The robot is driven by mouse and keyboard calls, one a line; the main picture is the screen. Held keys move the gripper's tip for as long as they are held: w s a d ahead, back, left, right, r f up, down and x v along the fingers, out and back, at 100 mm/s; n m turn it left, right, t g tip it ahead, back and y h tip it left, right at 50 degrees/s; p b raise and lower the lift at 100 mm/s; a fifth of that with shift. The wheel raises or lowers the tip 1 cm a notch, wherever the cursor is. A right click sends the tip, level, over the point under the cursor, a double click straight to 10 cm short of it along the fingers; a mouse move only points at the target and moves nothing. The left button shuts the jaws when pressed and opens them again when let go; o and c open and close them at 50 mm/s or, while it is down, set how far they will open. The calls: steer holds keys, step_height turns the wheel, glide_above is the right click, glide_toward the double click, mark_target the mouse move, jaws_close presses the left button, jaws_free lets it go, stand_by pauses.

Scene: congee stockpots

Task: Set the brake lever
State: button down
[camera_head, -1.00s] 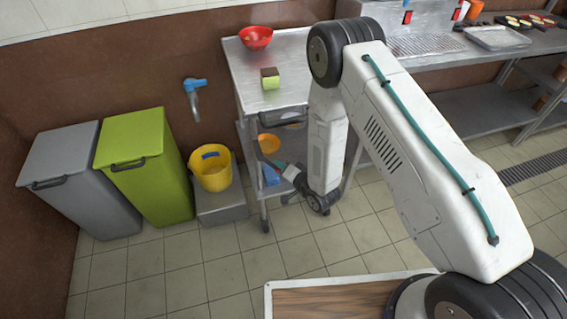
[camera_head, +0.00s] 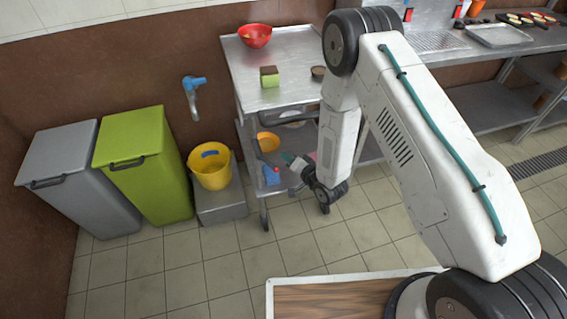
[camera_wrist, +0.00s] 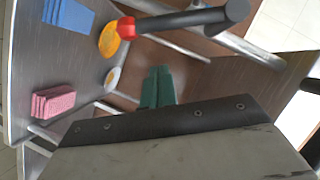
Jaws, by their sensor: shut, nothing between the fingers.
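The brake lever appears to be the dark bar with a red collar (camera_wrist: 185,20) across the top of the wrist view. It also shows as a thin dark bar (camera_head: 262,154) at the front of the steel cart (camera_head: 250,98). My gripper (camera_wrist: 158,86) has green fingertips, which are together and empty, below the bar in the wrist view. In the head view my gripper (camera_head: 288,158) is low at the cart's front, just right of the bar. I see no contact between them. The bar's mounting cannot be made out clearly.
An orange bowl (camera_wrist: 112,40), blue sponges (camera_wrist: 68,12) and pink sponges (camera_wrist: 52,100) lie on the cart's lower shelf. A red bowl (camera_head: 256,36) and a green-brown block (camera_head: 270,77) stand on top. Bins and a yellow bucket (camera_head: 211,167) stand left.

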steer(key=v, duration=1)
steer(key=shift+d, duration=0.2)
